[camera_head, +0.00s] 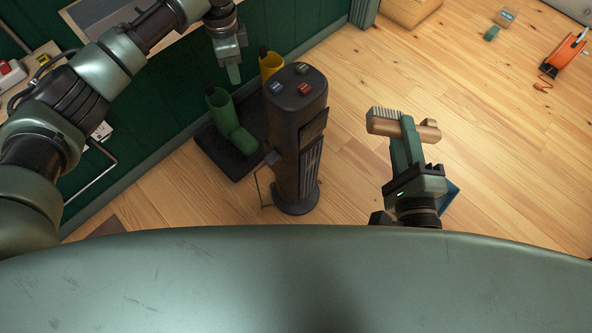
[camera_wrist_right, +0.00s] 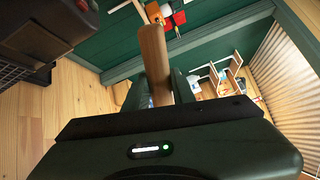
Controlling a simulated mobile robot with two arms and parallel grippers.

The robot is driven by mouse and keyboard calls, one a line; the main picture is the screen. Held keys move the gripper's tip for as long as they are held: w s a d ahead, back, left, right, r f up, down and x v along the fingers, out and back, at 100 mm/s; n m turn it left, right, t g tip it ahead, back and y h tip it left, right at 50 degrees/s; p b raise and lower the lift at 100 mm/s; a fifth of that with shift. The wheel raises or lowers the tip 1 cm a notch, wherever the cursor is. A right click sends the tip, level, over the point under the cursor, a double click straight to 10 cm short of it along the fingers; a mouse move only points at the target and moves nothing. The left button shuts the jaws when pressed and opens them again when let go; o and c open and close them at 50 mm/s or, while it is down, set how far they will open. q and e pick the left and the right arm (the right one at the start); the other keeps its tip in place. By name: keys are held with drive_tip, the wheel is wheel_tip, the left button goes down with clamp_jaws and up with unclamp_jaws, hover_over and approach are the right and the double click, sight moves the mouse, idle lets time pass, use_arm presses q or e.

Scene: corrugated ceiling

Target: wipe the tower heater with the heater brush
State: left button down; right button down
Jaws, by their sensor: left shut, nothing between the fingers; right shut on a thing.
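The dark tower heater (camera_head: 298,135) stands upright on the wooden floor in the middle of the head view, with small coloured controls on its top. Part of it shows at the upper left of the right wrist view (camera_wrist_right: 40,40). My right gripper (camera_head: 408,135) is shut on the wooden handle of the heater brush (camera_head: 384,122), to the right of the heater and apart from it. The brush handle (camera_wrist_right: 154,60) also rises from between the fingers in the right wrist view. My left gripper (camera_head: 233,74) is shut and empty, above and left of the heater, near the green wall.
An orange cable reel (camera_head: 563,55) and a small green item (camera_head: 491,33) lie at the far right. The floor between is clear.

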use_arm(q)
wheel_tip(320, 180, down, 6)
use_arm(e)
drive_tip(key=shift+f, duration=0.2)
idle(3.1)
use_arm(q)
drive_tip(key=shift+r, duration=0.1)
use_arm(e)
drive_tip(key=shift+r, duration=0.15)
